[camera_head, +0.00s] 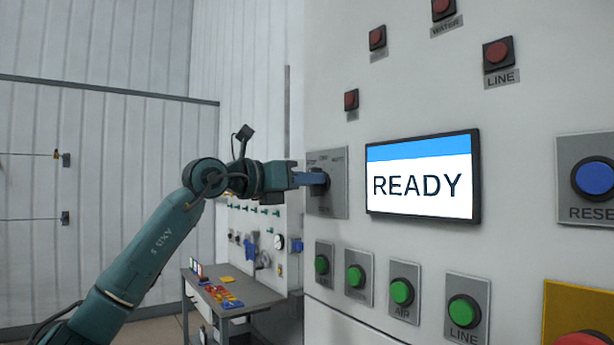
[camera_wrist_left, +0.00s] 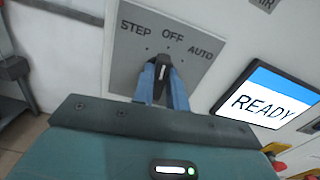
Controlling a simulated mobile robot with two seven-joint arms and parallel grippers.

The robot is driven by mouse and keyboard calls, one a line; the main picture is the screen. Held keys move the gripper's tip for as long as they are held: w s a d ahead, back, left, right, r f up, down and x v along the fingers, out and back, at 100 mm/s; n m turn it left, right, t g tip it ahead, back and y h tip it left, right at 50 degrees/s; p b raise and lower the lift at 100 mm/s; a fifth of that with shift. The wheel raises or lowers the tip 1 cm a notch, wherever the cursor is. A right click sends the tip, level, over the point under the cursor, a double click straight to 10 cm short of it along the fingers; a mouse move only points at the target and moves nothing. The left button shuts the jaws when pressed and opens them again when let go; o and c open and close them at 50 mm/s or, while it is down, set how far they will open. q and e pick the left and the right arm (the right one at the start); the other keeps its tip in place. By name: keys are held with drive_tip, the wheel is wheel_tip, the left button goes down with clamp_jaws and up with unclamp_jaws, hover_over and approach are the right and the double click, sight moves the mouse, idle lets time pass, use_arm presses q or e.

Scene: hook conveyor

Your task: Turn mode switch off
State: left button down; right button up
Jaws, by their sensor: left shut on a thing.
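The mode switch is a dark knob (camera_wrist_left: 162,78) on a grey plate (camera_head: 335,180) on the white panel, left of the screen. The plate (camera_wrist_left: 125,62) is marked STEP, OFF and AUTO in the left wrist view. The knob's tip with its pale line points up, roughly at the OFF mark. My left gripper (camera_head: 318,179) reaches in from the left, its blue fingers (camera_wrist_left: 163,85) shut on either side of the knob. The fingers hide the knob's lower part. My right gripper is in neither view.
The screen (camera_head: 422,176) reads READY. Green buttons (camera_head: 402,291) sit below it, red ones (camera_head: 498,54) above, and a blue RESET button (camera_head: 593,178) at the right. A grey side table (camera_head: 245,297) with coloured parts stands behind, below my left arm.

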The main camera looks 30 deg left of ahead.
use_arm(q)
drive_tip(key=shift+r+m, duration=0.1)
drive_tip(key=shift+m, duration=0.4)
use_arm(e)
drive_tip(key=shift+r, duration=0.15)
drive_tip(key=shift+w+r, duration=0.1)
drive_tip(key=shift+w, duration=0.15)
use_arm(q)
drive_tip(key=c, duration=1.4)
unclamp_jaws()
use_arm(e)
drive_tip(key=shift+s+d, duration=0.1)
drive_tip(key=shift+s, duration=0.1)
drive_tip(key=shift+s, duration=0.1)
